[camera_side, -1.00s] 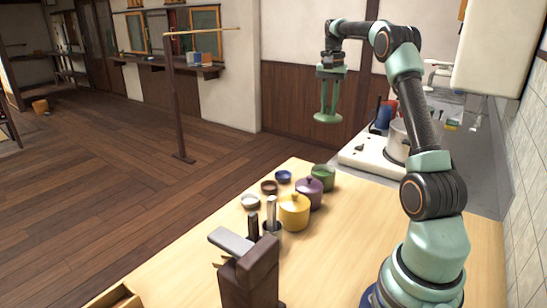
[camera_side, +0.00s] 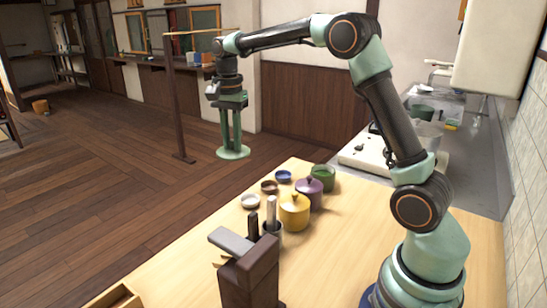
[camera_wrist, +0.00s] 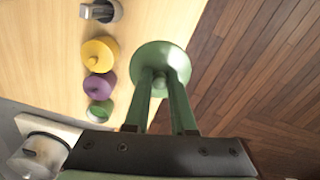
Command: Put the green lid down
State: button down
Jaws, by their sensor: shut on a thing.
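My gripper (camera_side: 232,147) is shut on the green lid (camera_side: 233,153) and holds it in the air, to the left of the table's far end in the side view. In the wrist view the lid (camera_wrist: 162,62) is a round green disc, held by its knob between the fingertips (camera_wrist: 160,82). The green pot (camera_side: 323,178) stands at the far end of the table without a lid, and it also shows in the wrist view (camera_wrist: 99,111).
A purple lidded pot (camera_side: 309,193) and a yellow lidded pot (camera_side: 294,212) stand in a row with the green pot. Small blue (camera_side: 283,176), brown (camera_side: 269,187) and white (camera_side: 250,201) bowls sit beside them. Bare tabletop (camera_side: 350,235) lies right of the pots.

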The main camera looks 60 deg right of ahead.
aim_at(220, 149)
jog(key=a, duration=0.2)
jog(key=a+f, duration=0.1)
jog(key=a, duration=0.1)
jog(key=shift+a, duration=0.2)
notch_tip(220, 149, down, 15)
jog(key=shift+f, duration=2.35)
jog(key=shift+f, duration=0.15)
jog(key=c, duration=0.8)
grip_release()
jog(key=shift+o, duration=0.2)
